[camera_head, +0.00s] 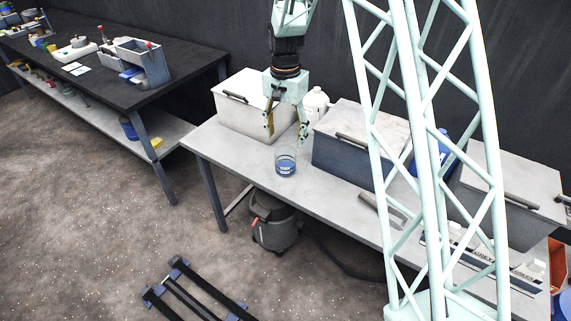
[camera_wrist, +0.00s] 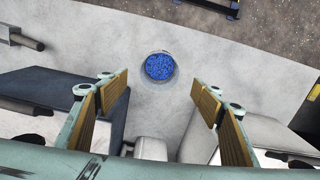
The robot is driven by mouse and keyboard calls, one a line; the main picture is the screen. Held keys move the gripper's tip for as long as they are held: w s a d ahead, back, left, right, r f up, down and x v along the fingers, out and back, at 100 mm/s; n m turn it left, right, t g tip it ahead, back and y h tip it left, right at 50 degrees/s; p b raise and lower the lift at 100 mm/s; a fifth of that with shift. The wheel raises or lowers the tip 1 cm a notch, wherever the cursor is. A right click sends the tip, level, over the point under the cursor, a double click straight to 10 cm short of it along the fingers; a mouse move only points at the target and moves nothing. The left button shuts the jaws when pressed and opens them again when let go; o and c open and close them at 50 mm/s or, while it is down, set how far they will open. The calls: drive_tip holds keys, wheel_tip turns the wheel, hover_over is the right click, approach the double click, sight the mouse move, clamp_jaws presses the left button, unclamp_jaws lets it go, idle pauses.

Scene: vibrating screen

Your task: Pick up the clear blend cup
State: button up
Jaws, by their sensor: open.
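The clear blend cup (camera_head: 286,162) stands upright on the light grey table, near its front edge. It has clear walls and blue contents with a white label. In the wrist view the cup (camera_wrist: 159,67) is seen from above, a round rim full of blue pieces, ahead of and between my fingers. My gripper (camera_head: 286,132) hangs above and just behind the cup, fingers pointing down. In the wrist view my gripper (camera_wrist: 160,100) is open, with tan pads apart and nothing between them. The cup is not touched.
A lidded white box (camera_head: 245,110) stands behind left of the cup and a lidded grey box (camera_head: 345,155) to its right. A white bottle (camera_head: 315,104) stands between them. A scoop-like tool (camera_head: 380,210) lies on the table (camera_head: 225,150) at right. Table around the cup is clear.

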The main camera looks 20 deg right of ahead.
sight(285, 153)
drive_tip(key=shift+f, duration=0.2)
idle(0.3)
drive_tip(key=shift+f+b, duration=0.4)
drive_tip(key=shift+f, duration=3.8)
drive_tip(key=shift+f, duration=0.1)
drive_tip(key=shift+f+b, duration=0.3)
drive_tip(key=shift+f, duration=2.2)
drive_tip(key=shift+c, duration=0.6)
drive_tip(key=c, duration=0.9)
drive_tip(key=shift+r, duration=0.1)
